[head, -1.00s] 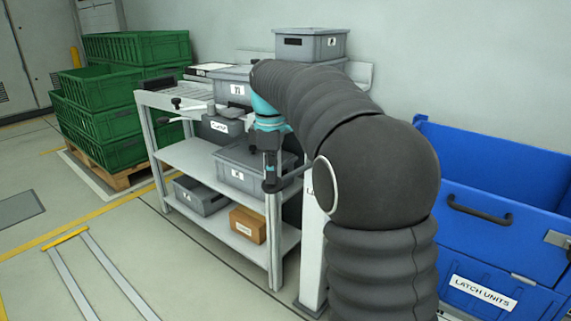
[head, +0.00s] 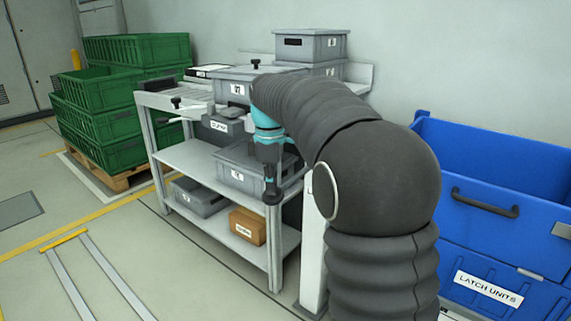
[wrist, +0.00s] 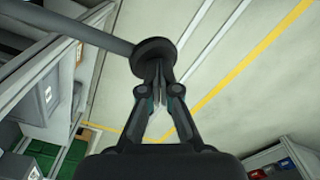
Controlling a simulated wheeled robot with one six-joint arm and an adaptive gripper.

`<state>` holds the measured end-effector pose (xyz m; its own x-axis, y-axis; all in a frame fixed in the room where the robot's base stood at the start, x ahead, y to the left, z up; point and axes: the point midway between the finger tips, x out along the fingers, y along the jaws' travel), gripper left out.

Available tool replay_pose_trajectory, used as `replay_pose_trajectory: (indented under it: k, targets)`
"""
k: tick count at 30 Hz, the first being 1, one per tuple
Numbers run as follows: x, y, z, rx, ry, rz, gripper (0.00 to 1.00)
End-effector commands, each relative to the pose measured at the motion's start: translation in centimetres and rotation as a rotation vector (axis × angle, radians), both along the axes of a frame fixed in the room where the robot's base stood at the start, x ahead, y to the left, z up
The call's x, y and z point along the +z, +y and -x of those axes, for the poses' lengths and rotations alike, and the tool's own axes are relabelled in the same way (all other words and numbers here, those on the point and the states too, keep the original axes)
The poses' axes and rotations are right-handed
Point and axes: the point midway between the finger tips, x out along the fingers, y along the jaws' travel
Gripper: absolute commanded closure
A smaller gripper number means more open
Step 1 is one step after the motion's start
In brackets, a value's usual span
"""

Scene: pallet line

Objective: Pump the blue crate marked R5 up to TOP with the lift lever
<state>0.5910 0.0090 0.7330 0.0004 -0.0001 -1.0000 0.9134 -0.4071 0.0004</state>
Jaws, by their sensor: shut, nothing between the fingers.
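A grey lever rod (wrist: 75,32) with a round black knob (wrist: 154,55) at its end crosses the top left of the wrist view. My gripper (wrist: 157,68) is shut and empty, its fingertips at the knob; I cannot tell if they touch it. In the head view my gripper (head: 271,178) points down, with the dark knob (head: 272,198) at its tips, in front of the grey shelf bench. The rod is mostly hidden behind my arm there. A large blue crate (head: 530,245) at the right carries a LATCH UNITS label. No R5 or TOP mark is readable.
A grey bench (head: 205,160) holds grey boxes and a brown carton (head: 247,226). A white post (head: 313,265) stands between the bench and my arm. Green crates (head: 100,115) are stacked on a pallet at the left. The floor at the front left is clear, with yellow lines.

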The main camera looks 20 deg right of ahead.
Motion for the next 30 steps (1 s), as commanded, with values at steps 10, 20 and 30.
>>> replay_pose_trajectory:
  k: [10, 20, 30]
  targets:
    - [-0.4, 0.0, 0.0, 0.0, 0.003, 0.0, 1.0]
    - [-1.9, -0.1, 0.0, 0.0, 0.003, 0.0, 1.0]
    - [-0.7, -0.1, -0.1, 0.0, 0.002, 0.0, 1.0]
